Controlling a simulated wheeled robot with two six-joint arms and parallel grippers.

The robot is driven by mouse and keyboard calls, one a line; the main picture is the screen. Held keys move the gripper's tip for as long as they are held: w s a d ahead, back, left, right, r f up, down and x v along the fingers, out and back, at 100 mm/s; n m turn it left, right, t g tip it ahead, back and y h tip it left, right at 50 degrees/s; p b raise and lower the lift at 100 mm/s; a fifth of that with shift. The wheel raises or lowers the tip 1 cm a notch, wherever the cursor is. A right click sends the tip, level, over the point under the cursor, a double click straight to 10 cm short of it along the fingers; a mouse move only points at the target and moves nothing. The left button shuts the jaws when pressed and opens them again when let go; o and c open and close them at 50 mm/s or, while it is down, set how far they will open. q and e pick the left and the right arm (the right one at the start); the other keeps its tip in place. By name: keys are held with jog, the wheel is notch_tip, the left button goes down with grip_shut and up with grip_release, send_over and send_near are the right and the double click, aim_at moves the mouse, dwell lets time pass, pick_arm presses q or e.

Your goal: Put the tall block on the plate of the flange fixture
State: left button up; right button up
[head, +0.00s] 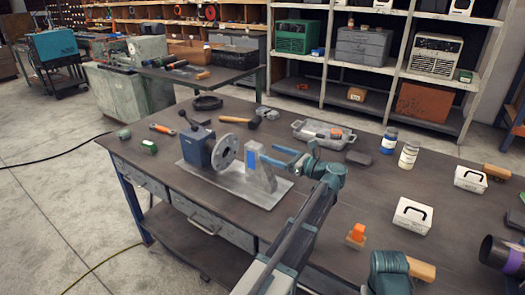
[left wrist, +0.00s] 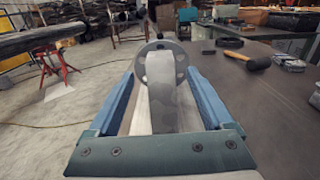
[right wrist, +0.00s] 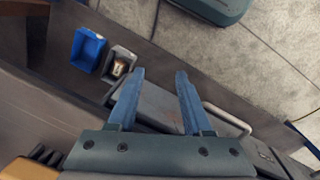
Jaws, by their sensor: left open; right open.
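The flange fixture (head: 197,147) has a blue body with a round grey flange disc (head: 225,151) and a flat grey plate (head: 270,198). The grey tall block (head: 265,178) stands upright on the plate beside the disc, with a slanted side. In the left wrist view the tall block (left wrist: 162,95) rises between the two blue fingers, in front of the disc. My left gripper (head: 272,157) is open around the block; I cannot tell whether the fingers touch it. My right gripper (right wrist: 160,75) is open and empty near the table's front side.
A mallet (head: 252,122), a grey tray (head: 322,134), two jars (head: 399,148) and white boxes (head: 413,216) are on the table. An orange-topped piece (head: 356,235) lies right of my left arm. A blue bin (right wrist: 87,50) shows below the right gripper.

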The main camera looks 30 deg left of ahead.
pick_arm(q)
jog(key=d, duration=0.6)
jog(key=shift+s, duration=0.25)
